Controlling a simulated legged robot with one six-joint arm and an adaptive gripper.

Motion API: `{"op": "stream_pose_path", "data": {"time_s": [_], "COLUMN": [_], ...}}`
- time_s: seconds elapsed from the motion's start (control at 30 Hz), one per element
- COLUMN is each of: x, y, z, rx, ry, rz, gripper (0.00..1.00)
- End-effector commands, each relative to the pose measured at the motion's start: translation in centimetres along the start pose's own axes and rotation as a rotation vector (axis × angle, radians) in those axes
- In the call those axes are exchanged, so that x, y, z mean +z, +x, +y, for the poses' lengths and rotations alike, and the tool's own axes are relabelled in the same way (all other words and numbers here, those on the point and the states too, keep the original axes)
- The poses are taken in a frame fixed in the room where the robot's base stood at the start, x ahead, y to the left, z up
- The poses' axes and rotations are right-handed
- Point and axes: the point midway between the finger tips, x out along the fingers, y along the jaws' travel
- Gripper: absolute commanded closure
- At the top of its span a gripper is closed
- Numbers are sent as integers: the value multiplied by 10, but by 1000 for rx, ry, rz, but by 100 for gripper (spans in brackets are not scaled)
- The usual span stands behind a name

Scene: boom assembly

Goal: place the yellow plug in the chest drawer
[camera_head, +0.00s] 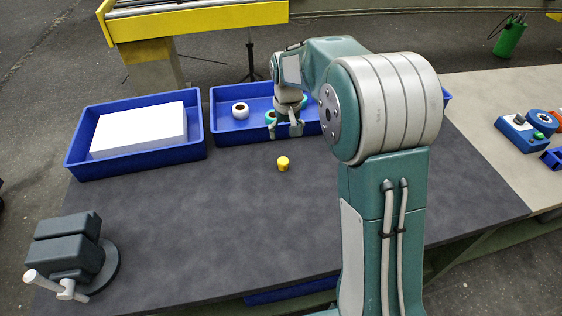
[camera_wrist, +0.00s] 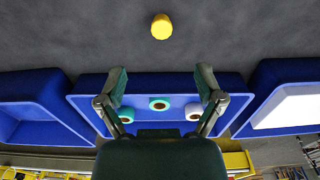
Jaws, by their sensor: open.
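The yellow plug (camera_head: 283,164) is a small yellow cylinder standing on the dark grey table top, in front of the middle blue tray. It also shows near the top of the wrist view (camera_wrist: 161,27), apart from my gripper. My gripper (camera_head: 285,133) is open and empty, pointing down over the front part of the middle tray, behind the plug. In the wrist view its two fingers (camera_wrist: 161,76) are spread wide with nothing between them. I cannot make out a chest drawer in either view.
The middle blue tray (camera_head: 228,136) holds a white ring (camera_head: 240,110) and green rings (camera_wrist: 159,104). A left tray (camera_head: 136,166) holds a white block (camera_head: 140,129). A vise (camera_head: 68,252) stands front left. The table around the plug is clear.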

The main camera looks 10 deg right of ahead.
Motion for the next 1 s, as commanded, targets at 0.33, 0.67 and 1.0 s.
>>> {"op": "stream_pose_path", "data": {"time_s": [0.33, 0.67, 1.0], "x": [-22, -20, -23], "y": [46, 91, 127], "z": [1, 0, -2], "rx": [-1, 0, 0], "ry": [0, 0, -1], "rz": [-50, -49, -51], "gripper": [14, 14, 14]}}
